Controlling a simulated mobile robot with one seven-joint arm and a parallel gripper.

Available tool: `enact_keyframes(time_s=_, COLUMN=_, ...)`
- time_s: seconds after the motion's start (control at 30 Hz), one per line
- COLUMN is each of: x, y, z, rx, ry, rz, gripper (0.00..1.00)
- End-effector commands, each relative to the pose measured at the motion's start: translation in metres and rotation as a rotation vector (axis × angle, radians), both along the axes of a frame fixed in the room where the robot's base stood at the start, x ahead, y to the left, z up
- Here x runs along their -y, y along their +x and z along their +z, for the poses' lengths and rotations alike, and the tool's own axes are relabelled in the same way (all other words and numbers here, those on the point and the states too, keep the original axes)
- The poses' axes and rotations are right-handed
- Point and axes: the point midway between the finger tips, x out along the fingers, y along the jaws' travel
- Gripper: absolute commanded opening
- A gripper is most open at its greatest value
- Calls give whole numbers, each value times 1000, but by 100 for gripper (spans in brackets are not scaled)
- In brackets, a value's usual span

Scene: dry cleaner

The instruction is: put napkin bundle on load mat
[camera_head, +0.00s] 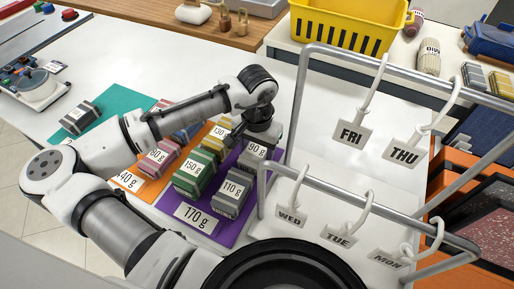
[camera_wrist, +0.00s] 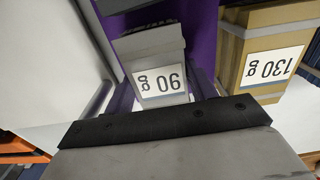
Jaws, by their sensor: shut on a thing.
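My gripper (camera_head: 255,146) is at the back of the purple mat (camera_head: 220,220). It is shut on a grey bundle labelled 90 g (camera_head: 258,152), which also shows between the fingers in the wrist view (camera_wrist: 158,62). Whether this bundle touches the mat is hidden. A grey 110 g bundle (camera_head: 232,194) and a green 150 g bundle (camera_head: 194,175) stand on the purple mat. A yellowish 130 g bundle (camera_head: 219,133) is close by, and also in the wrist view (camera_wrist: 268,60). No label names a load mat or napkin bundle.
An orange mat (camera_head: 136,184) carries more bundles, partly behind my arm. A teal mat (camera_head: 105,105) holds a grey bundle (camera_head: 80,117). A metal rack (camera_head: 300,110) with day tags stands close right of the purple mat. A scale (camera_head: 36,90) is far left.

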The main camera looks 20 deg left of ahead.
Motion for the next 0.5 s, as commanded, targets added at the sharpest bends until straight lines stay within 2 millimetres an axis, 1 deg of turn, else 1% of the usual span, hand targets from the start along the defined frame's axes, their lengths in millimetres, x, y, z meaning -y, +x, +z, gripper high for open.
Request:
enact_keyframes(time_s=0.07, x=0, y=0, z=-4, rx=0, ry=0, rz=0, gripper=32)
enact_keyframes(time_s=0.3, x=0, y=0, z=-5, rx=0, ry=0, rz=0, gripper=32)
enact_keyframes(time_s=0.43, x=0, y=0, z=-9, rx=0, ry=-1, rz=0, gripper=32)
enact_keyframes(time_s=0.47, x=0, y=0, z=-8, rx=0, ry=0, rz=0, gripper=60)
enact_keyframes(time_s=0.5, x=0, y=0, z=-8, rx=0, ry=0, rz=0, gripper=65)
